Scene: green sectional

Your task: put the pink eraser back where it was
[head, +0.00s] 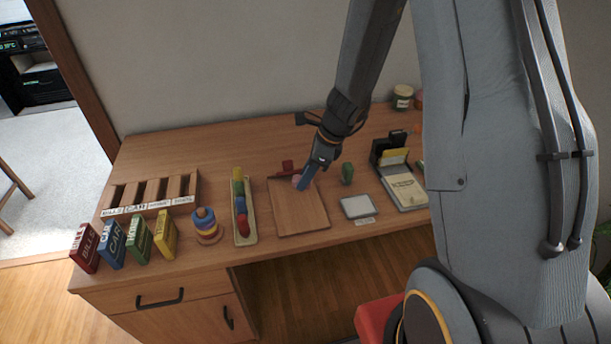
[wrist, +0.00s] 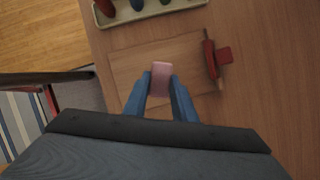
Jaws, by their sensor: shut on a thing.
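My gripper (head: 304,184) has blue fingers and is above the wooden board (head: 303,213), near its back edge. In the wrist view the two fingertips (wrist: 161,84) are shut on the pink eraser (wrist: 161,68), one finger on each side. In the head view the eraser (head: 296,179) shows as a small pink patch beside the fingers. In the wrist view the board (wrist: 125,68) lies behind and below the eraser. I cannot tell whether the eraser touches the board.
A red object (head: 288,167) is at the board's back edge. A tray (head: 251,236) of coloured pieces stands to the left, with a ring stacker (head: 206,226) beyond. A green object (head: 347,173) and a grey-topped pad (head: 358,206) are to the right. The board's front is bare.

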